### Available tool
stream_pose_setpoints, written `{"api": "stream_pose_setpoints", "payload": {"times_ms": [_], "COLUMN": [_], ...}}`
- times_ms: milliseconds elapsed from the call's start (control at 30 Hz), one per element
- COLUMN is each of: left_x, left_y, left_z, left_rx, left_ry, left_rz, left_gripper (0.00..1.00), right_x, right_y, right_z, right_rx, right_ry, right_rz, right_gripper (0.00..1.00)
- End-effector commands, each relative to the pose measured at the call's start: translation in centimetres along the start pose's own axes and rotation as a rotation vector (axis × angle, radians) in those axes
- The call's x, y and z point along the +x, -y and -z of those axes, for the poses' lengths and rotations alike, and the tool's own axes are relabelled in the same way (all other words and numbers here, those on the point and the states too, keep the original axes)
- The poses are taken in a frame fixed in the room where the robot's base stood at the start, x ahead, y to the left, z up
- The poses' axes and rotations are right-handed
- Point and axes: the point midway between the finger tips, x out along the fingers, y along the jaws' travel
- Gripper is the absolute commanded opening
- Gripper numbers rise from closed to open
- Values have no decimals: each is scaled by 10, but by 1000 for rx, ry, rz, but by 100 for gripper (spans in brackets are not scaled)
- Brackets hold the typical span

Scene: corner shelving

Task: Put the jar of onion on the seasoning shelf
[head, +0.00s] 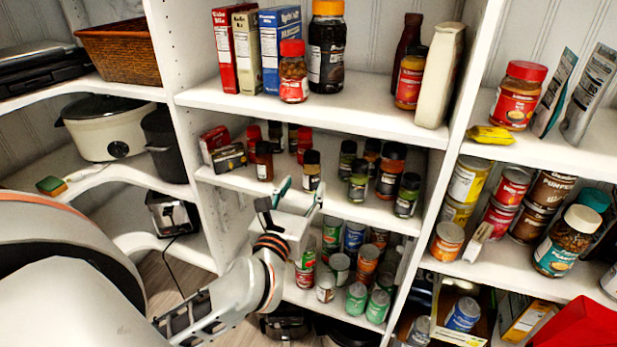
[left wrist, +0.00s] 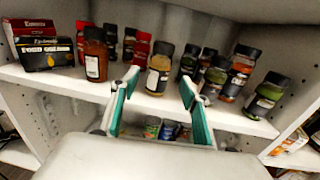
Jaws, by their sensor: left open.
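The seasoning shelf (head: 226,181) is the middle white shelf, holding several small spice jars. A dark-capped jar with a pale label (head: 311,171) stands upright near its front edge; it also shows in the left wrist view (left wrist: 159,70). I cannot read its label, so I cannot tell if it is the jar of onion. My left gripper (head: 302,190) is open and empty in front of this jar. In the left wrist view its two green-padded fingers (left wrist: 158,84) point toward the jar, one on each side of it in the picture. My right gripper is not in view.
A reddish-brown jar (left wrist: 95,54) stands left of the pale-labelled jar, and several dark-capped jars stand to the right. Small boxes (left wrist: 48,53) fill the shelf's left end. Cans (head: 357,299) crowd the shelf below. An upright panel (head: 437,190) bounds the right side.

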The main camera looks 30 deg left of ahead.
Motion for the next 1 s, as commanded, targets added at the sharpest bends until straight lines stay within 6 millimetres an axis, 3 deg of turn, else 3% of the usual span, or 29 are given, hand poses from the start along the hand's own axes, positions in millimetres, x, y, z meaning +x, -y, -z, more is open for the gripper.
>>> {"api": "stream_pose_setpoints", "payload": {"times_ms": [200, 433, 567, 667, 767, 867, 967, 1000], "left_x": [-32, -43, -49, -62, -79, -98, -120, -131], "left_y": [0, -2, 3, 24, 57, 92, 119, 126], "left_z": [1, -5, -17, -16, 4, 48, 114, 145], "left_rx": [0, 98, 418, 795, 1203, 1620, 2036, 2199], "left_ry": [-2, 52, 196, 330, 447, 547, 639, 675], "left_rz": [-1, -10, -28, -23, 12, 87, 208, 273], "left_gripper": [46, 46, 46, 46, 46, 46, 46, 46], "right_x": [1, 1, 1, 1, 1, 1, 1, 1], "right_y": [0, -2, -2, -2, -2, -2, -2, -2], "right_z": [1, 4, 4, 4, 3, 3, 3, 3], "right_rx": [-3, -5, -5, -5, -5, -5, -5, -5], "right_ry": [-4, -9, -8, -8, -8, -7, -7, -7], "right_rz": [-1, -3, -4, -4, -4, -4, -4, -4], "right_gripper": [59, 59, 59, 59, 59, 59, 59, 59]}}
